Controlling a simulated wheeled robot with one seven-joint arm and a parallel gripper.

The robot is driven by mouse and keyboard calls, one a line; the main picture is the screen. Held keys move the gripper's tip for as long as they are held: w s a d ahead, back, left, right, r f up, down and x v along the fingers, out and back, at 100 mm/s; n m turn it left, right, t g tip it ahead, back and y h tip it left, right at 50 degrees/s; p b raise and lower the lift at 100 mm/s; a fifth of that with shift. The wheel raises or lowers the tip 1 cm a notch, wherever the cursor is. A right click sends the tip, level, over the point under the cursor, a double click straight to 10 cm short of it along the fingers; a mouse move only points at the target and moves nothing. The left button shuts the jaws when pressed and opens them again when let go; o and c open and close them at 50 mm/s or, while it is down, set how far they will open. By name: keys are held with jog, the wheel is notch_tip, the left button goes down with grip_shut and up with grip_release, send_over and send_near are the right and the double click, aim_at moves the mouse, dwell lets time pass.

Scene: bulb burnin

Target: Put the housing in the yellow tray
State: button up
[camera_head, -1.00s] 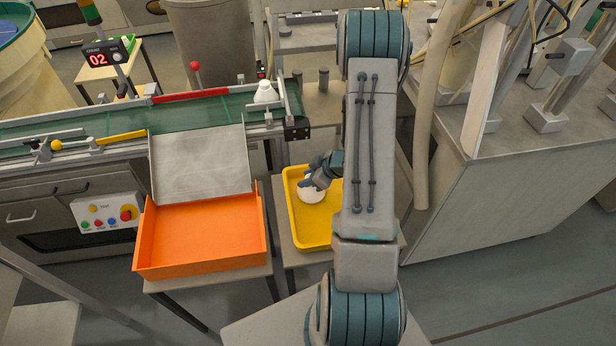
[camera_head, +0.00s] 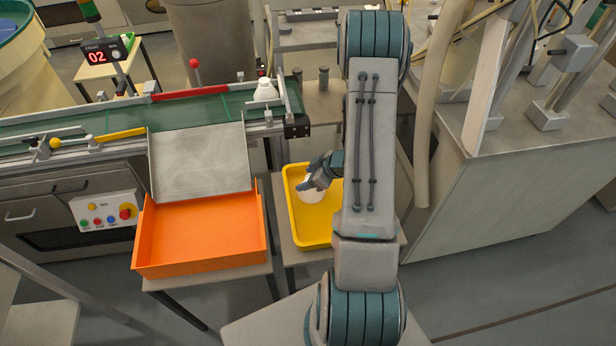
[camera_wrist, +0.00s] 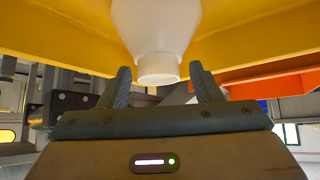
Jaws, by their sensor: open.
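A white housing (camera_head: 311,196) is inside the yellow tray (camera_head: 311,242), toward its back end. In the wrist view the housing (camera_wrist: 157,30) has a wide body narrowing to a short round neck, with the tray's yellow surface (camera_wrist: 60,40) behind it. My gripper (camera_head: 308,185) is at the housing and partly covers it in the head view. In the wrist view my gripper's fingers (camera_wrist: 158,78) are open on either side of the neck, with gaps visible. The housing's contact with the tray floor is hidden.
Another white housing (camera_head: 265,90) stands on the green conveyor (camera_head: 190,109). An orange bin (camera_head: 200,235) sits left of the yellow tray, below a grey metal chute (camera_head: 201,163). A large grey cabinet (camera_head: 500,200) stands to the right. A counter display (camera_head: 102,54) reads 02.

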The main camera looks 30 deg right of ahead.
jog(key=p+v, duration=0.2)
jog(key=v, duration=1.1)
jog(key=shift+s+r, duration=0.25)
